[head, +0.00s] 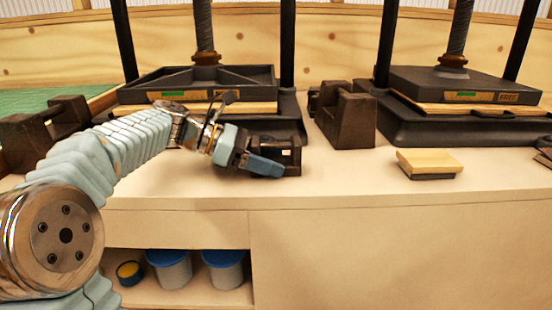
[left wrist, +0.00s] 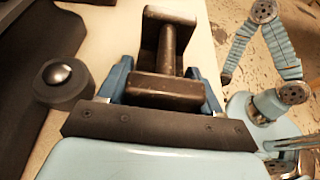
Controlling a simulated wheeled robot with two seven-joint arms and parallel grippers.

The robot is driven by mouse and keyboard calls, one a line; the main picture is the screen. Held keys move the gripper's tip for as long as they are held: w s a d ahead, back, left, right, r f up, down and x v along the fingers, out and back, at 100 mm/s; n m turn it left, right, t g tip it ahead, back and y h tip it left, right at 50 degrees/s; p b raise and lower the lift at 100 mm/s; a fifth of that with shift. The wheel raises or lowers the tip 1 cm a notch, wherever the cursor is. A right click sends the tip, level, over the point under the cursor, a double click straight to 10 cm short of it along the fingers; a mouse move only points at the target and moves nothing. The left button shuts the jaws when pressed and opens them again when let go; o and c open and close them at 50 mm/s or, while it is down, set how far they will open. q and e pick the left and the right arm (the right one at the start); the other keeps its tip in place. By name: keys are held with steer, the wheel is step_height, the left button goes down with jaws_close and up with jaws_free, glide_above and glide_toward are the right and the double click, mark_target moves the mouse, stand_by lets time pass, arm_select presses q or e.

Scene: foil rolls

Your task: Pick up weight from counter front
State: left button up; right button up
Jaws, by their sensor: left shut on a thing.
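A dark brown weight (head: 289,148) of two blocks joined by a bar is at the front of the counter (head: 300,186), before the left press. My left gripper (head: 265,166) is shut on it. In the left wrist view, the blue fingers lie on either side of the weight's near block (left wrist: 165,92); its bar and far block reach beyond. I cannot tell whether its underside touches the counter. My right arm shows small in the left wrist view, with what looks like its dark gripper (left wrist: 226,77) at the end.
A second dark weight (head: 346,118) stands just right of the held one. Another (head: 45,132) is at the far left. Two screw presses (head: 205,90) (head: 455,90) stand behind. A small wooden-topped block (head: 430,163) lies at right. Blue-lidded tubs (head: 223,268) sit below in an open shelf.

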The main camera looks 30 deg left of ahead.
arm_select(q)
jaws_close()
steer(key=shift+r, duration=0.1)
